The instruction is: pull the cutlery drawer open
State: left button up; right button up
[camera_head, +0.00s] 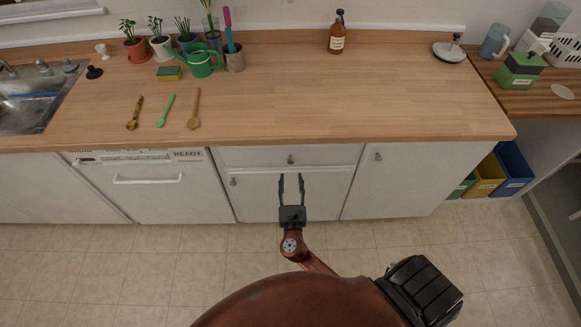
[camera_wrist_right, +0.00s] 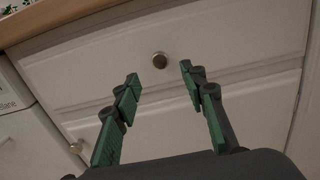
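The cutlery drawer (camera_head: 325,155) is the white drawer front under the counter edge, and it looks shut. It also shows in the right wrist view (camera_wrist_right: 220,45). Its small round metal knob (camera_head: 290,160) sits in the middle of the front; in the wrist view the knob (camera_wrist_right: 160,60) lies beyond and between the fingertips. My right gripper (camera_head: 291,178) is open and empty, its two fingers pointing at the drawer; it shows in the wrist view (camera_wrist_right: 159,72) too. The fingers appear apart from the knob. My left gripper is not in view.
A white dishwasher (camera_head: 145,200) stands left of the drawer. A cabinet door with a knob (camera_head: 233,182) is below the drawer, and another cabinet (camera_head: 390,185) is to the right. Spoons, plants and a brown bottle (camera_head: 337,35) are on the wooden counter (camera_head: 290,100). The tiled floor in front is clear.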

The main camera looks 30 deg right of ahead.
aim_at(291, 163)
jog(key=x, duration=0.7)
jog(key=shift+f, duration=0.1)
jog(key=shift+c, duration=0.3)
grip_shut()
